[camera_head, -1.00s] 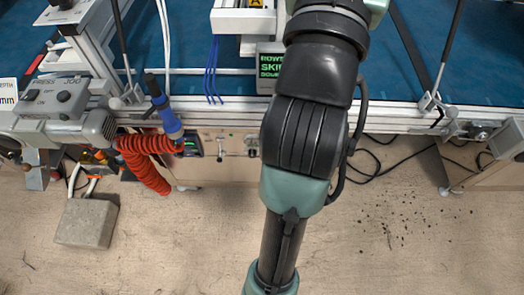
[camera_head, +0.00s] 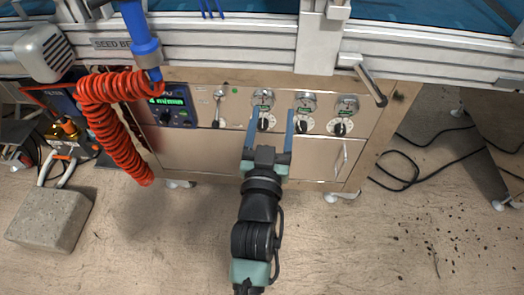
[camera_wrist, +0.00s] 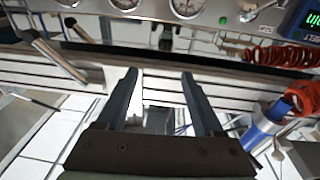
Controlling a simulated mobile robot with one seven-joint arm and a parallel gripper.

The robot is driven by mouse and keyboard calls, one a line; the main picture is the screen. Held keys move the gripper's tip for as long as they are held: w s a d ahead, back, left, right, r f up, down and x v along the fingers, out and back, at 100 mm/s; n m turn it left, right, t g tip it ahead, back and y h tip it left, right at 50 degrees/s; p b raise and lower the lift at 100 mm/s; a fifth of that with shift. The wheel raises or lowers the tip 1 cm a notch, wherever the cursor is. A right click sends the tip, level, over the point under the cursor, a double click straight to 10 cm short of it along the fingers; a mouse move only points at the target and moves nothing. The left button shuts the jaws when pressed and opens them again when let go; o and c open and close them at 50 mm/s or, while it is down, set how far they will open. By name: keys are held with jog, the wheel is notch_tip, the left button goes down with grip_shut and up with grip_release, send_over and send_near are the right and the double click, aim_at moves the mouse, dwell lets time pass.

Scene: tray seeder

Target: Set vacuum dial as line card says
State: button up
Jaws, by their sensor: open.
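Three round gauges stand in a row on the steel panel in the head view: left (camera_head: 262,103), middle (camera_head: 305,103) and right (camera_head: 347,104). Under them are the left dial (camera_head: 264,124), middle dial (camera_head: 303,125) and right dial (camera_head: 340,128), each a black knob on a white scale. Their labels and settings are too small to read, so I cannot tell which is the vacuum dial. My gripper (camera_head: 270,130) is open and empty, its blue fingers either side of the left dial in the picture; contact is unclear. In the wrist view, gauges (camera_wrist: 187,8) are cut off. No line card is identifiable.
A display box (camera_head: 164,105) and a lever (camera_head: 218,108) are left of the gauges. A red coiled hose (camera_head: 115,125) hangs further left. Metal rails (camera_head: 220,48) run above the panel. A concrete block (camera_head: 50,218) lies on the floor at left.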

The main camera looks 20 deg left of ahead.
jog(key=g+b, duration=0.1)
jog(key=b, duration=0.5)
send_near(262, 128)
jog(key=d+v, duration=0.1)
jog(key=v, duration=0.3)
jog(key=shift+n+y, duration=0.3)
jog(key=b+x, duration=0.3)
jog(key=x, duration=0.2)
jog(key=b+x, duration=0.3)
jog(key=x, duration=0.3)
jog(key=shift+w+a+f, duration=0.2)
jog(key=shift+a, duration=0.1)
jog(key=shift+b+x, duration=0.4)
jog(key=shift+x, duration=0.45)
jog(key=shift+r, duration=0.15)
grip_shut()
